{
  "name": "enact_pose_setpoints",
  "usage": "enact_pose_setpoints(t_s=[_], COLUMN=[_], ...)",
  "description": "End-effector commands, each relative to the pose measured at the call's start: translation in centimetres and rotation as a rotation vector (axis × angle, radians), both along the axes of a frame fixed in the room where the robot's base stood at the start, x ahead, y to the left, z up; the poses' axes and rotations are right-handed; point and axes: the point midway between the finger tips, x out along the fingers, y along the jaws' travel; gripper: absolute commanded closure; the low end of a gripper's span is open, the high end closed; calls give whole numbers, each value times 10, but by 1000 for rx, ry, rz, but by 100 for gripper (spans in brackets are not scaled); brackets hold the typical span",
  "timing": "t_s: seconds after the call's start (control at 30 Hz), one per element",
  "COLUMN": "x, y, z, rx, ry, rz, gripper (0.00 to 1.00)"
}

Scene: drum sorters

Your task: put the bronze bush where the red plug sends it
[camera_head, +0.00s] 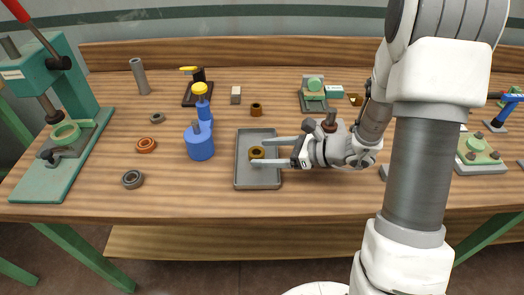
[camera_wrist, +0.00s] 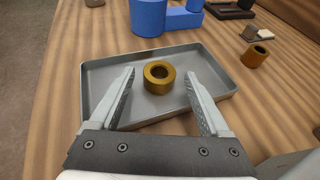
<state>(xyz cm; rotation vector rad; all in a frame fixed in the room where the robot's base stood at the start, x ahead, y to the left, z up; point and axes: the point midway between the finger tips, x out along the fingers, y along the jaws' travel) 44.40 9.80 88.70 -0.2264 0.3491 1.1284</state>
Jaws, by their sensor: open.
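A bronze bush (camera_head: 257,153) lies in the grey tray (camera_head: 242,178), its hole facing up. In the wrist view the bush (camera_wrist: 158,81) sits between my two fingers, apart from both, with the tray (camera_wrist: 98,72) floor around it. My gripper (camera_head: 264,152) is open and reaches into the tray from the right; the wrist view shows its fingers (camera_wrist: 159,76) on either side of the bush. A second bronze bush (camera_head: 256,110) stands on the table behind the tray; it also shows in the wrist view (camera_wrist: 254,56). I cannot clearly make out a red plug.
A blue fixture (camera_head: 200,146) with a yellow top stands just left of the tray. A green press (camera_head: 62,87) with a red lever is at far left. An orange ring (camera_head: 146,146) and a grey ring (camera_head: 132,180) lie between. A green-topped fixture (camera_head: 314,92) stands behind.

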Motion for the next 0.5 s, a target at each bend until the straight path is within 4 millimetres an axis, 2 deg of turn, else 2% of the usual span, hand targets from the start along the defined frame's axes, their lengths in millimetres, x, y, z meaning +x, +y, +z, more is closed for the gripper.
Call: enact_pose_setpoints(t_s=[0.3,0.5], x=[-27,-37], y=[-60,-82], z=[29,38], rx=[1,0], ry=[0,0], rz=[-6,-2], gripper=[20,20])
